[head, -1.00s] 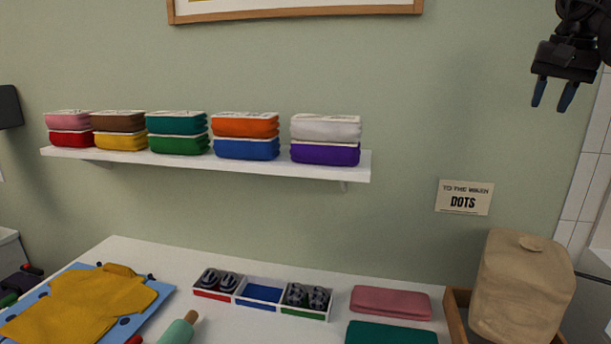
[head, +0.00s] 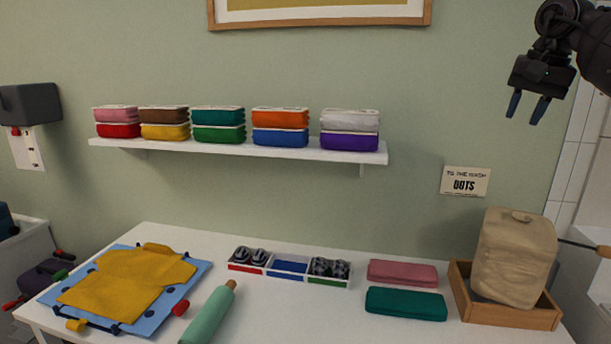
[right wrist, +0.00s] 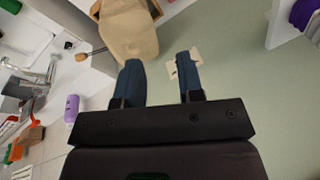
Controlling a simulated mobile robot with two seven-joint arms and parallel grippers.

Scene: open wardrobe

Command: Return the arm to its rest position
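My right gripper (head: 527,107) is raised at the upper right of the head view, in front of the green wall and above the level of the shelf. Its two blue fingertips are apart, with nothing between them. The right wrist view also shows the right gripper (right wrist: 160,85) with its fingers parted and empty. My left gripper is not clearly visible in the head view.
A white table (head: 330,325) holds a yellow shirt (head: 125,280) on a blue board, a compartment tray (head: 290,281), folded pink cloth (head: 402,273), folded teal cloth (head: 405,304) and a beige bag (head: 514,255) in a wooden tray (head: 510,316). A wall shelf (head: 240,149) carries folded clothes.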

